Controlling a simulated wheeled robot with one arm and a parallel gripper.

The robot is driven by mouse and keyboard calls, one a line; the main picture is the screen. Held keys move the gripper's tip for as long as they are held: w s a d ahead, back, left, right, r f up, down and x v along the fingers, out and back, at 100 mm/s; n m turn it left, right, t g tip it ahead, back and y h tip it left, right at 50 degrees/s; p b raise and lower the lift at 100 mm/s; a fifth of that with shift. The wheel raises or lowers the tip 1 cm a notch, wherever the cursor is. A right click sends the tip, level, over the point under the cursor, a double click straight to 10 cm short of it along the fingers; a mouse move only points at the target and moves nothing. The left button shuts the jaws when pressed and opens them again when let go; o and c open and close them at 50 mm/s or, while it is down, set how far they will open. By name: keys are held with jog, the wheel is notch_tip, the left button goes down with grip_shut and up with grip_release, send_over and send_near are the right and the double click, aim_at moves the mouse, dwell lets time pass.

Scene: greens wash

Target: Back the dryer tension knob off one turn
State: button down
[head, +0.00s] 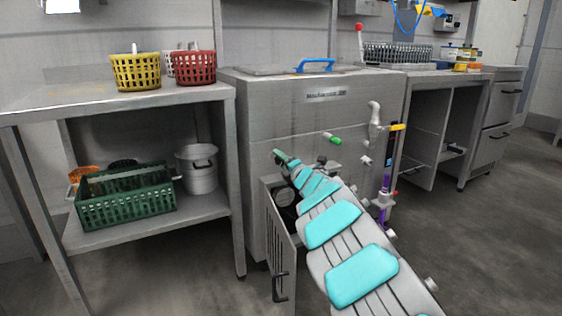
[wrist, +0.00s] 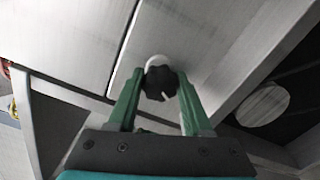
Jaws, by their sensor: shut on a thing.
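The tension knob (wrist: 160,84) is black and lobed, with a pale mark on its face and a white collar behind it. It shows in the wrist view on a grey metal panel. My gripper (wrist: 160,76) has its two green fingers on either side of the knob and is shut on it. In the head view my gripper (head: 283,157) is at the front of the steel machine (head: 285,125), above its open lower door (head: 279,240). I cannot make out the knob there.
A steel table (head: 60,103) on the left holds a yellow basket (head: 136,72) and a red basket (head: 194,68). A green crate (head: 125,208) and a pot (head: 199,172) are on its lower shelf. Pipes and valves (head: 375,120) stand right of my arm.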

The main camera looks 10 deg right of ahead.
jog(key=shift+f, duration=0.1)
jog(key=shift+c, duration=1.6)
grip_release()
jog(key=shift+s, duration=0.1)
jog(key=v, duration=0.7)
jog(key=shift+s+p, duration=0.3)
jog(key=shift+p, duration=0.05)
